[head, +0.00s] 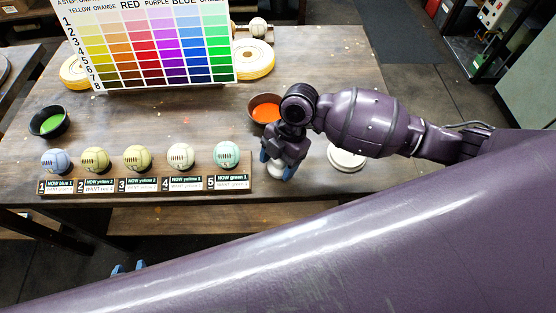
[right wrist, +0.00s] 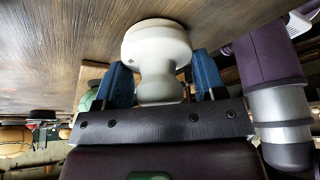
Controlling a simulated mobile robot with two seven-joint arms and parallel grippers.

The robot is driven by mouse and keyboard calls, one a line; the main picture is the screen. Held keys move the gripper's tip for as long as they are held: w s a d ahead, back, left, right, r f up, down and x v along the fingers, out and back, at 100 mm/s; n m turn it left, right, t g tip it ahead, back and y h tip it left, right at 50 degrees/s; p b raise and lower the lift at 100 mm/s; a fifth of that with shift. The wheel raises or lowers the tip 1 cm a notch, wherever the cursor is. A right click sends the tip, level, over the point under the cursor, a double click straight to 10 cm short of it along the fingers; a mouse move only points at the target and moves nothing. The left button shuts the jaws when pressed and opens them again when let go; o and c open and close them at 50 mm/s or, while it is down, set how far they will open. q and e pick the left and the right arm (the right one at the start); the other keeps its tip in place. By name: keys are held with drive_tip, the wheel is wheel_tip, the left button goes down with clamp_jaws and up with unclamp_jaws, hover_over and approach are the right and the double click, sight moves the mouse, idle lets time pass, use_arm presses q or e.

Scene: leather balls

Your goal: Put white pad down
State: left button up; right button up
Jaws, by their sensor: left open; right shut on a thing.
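My right gripper (head: 278,172) is shut on the white pad (head: 276,168), at the table's front part, right of the ball rack. In the right wrist view the white pad (right wrist: 157,42) is a round disc with a narrower handle, and the blue fingers of my right gripper (right wrist: 160,85) stand on both sides of the handle. The disc is close to the wooden tabletop (right wrist: 60,40); I cannot tell whether it touches. My left gripper (head: 128,268) shows only its blue fingertips below the table's front edge, empty; my arm hides the rest.
Several balls, such as the mint one (head: 226,155), sit on a labelled rack (head: 150,184). An orange bowl (head: 264,108) is just behind my right gripper. A green bowl (head: 48,122) stands left. A white disc (head: 346,158) lies partly under my right arm. A colour chart (head: 150,45) stands behind.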

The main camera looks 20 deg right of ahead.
drive_tip(key=o, duration=0.9)
drive_tip(key=shift+c, duration=0.2)
drive_tip(key=shift+r, duration=0.1)
drive_tip(key=shift+w+d+r, duration=0.1)
drive_tip(key=shift+r, duration=0.15)
drive_tip(key=p+v, duration=0.1)
drive_tip(key=v, duration=1)
drive_tip(key=shift+r, duration=0.25)
